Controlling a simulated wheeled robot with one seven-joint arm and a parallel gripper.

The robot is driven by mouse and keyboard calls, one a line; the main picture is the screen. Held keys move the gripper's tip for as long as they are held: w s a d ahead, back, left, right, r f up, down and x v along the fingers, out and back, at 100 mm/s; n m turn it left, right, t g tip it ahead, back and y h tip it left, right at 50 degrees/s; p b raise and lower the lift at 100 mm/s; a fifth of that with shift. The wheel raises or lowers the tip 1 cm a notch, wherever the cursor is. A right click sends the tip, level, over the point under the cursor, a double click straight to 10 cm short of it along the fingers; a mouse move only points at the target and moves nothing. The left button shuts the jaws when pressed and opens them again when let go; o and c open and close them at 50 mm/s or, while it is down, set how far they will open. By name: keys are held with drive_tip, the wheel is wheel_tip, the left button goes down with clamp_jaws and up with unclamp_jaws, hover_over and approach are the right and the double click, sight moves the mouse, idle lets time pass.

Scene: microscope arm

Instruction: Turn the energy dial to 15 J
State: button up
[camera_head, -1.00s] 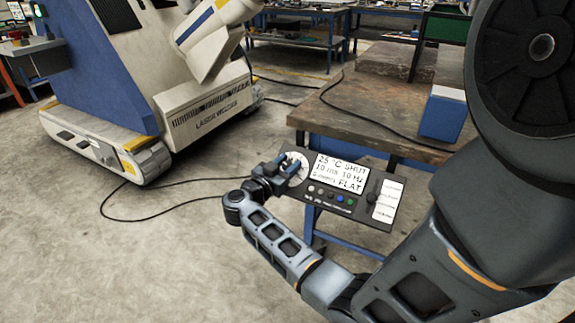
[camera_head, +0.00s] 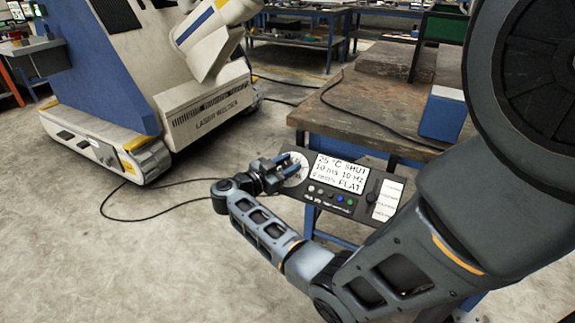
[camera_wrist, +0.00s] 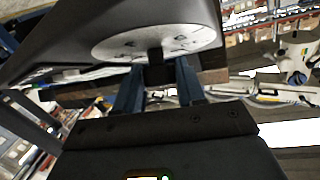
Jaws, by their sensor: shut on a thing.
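The energy dial is a white round scale (camera_head: 294,178) at the left end of a dark control panel (camera_head: 321,213). In the wrist view the white scale (camera_wrist: 118,46) is at the top, with a short black knob (camera_wrist: 155,54) standing from it. My gripper (camera_head: 284,163) reaches the dial from the left, and its two blue fingers are shut on the knob. It also shows in the wrist view (camera_wrist: 158,72). The scale's marks are too small to read, and the fingers hide part of the dial in the head view.
The panel's screen (camera_head: 340,172) shows 25 °C and 10 Hz, with several coloured buttons below it. The panel sits at the front of a worn workbench (camera_head: 375,105) carrying a blue box (camera_head: 441,115). A laser welder (camera_head: 100,90) stands at left, with a cable on the floor.

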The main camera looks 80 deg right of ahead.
drive_tip(key=m+g+y, duration=0.1)
drive_tip(key=m+y, duration=0.2)
drive_tip(key=m+g+y+b, duration=0.1)
drive_tip(key=m+g+y, duration=0.1)
drive_tip(key=m, duration=0.2)
drive_tip(key=shift+a+y, duration=0.1)
drive_tip(key=shift+y, duration=0.3)
drive_tip(key=shift+m, duration=0.3)
drive_tip(key=o, duration=1)
drive_tip(key=shift+c, duration=0.2)
drive_tip(key=v, duration=0.7)
drive_tip(key=shift+w, duration=0.35)
drive_tip(key=shift+a, duration=0.1)
